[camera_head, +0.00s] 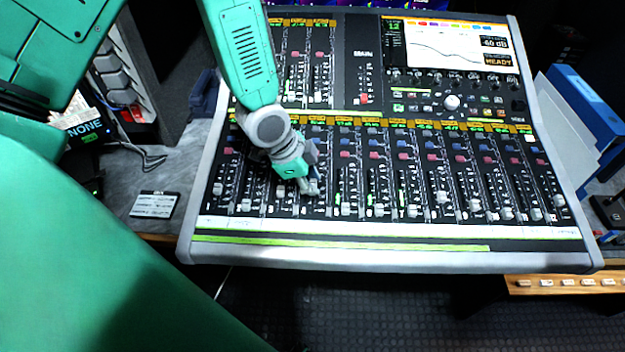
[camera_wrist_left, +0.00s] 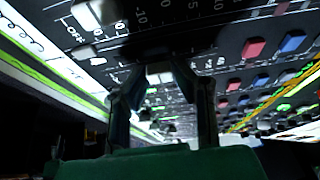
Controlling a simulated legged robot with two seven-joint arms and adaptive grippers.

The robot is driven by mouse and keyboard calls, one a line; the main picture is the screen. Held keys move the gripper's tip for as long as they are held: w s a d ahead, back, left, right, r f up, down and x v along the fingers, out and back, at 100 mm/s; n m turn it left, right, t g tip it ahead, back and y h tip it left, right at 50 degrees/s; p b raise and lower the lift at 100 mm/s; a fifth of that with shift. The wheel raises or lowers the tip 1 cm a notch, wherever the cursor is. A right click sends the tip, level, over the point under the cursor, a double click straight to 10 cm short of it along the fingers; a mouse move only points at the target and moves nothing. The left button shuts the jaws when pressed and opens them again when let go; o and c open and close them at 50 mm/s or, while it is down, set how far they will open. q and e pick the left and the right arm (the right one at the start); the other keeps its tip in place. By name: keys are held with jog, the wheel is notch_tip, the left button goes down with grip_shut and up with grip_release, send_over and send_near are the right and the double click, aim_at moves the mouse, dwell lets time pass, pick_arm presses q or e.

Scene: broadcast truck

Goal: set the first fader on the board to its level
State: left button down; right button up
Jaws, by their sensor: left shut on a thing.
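The mixing board (camera_head: 392,265) fills the middle of the head view, with a long lower row of grey fader caps. My left gripper (camera_head: 311,187) is down at this row, left of the middle, several strips in from the left end. In the left wrist view its two dark fingers (camera_wrist_left: 160,82) are shut on a pale fader cap (camera_wrist_left: 158,74). In the head view the fingers largely hide that cap. The leftmost cap (camera_head: 217,188) stands apart from the gripper, to its left. My right gripper is not in view.
A screen (camera_head: 457,45) with a curve sits at the board's top right. A small card (camera_head: 154,204) lies on the grey desk to the left. Blue binders (camera_head: 590,105) stand at the right. Neighbouring fader caps stand close on both sides of my left gripper.

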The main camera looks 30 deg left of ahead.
pick_arm(q)
jog(key=shift+w+a+r+p, duration=0.25)
jog(key=shift+w+a+p, duration=0.15)
jog(key=shift+w+p, duration=0.25)
jog(key=shift+w+f, duration=0.1)
jog(key=c, duration=1.4)
grip_release()
jog(key=shift+o, duration=0.2)
jog(key=v, duration=1.1)
jog(key=shift+a+r, duration=0.25)
jog(key=shift+r, duration=0.1)
jog(key=shift+s, duration=0.2)
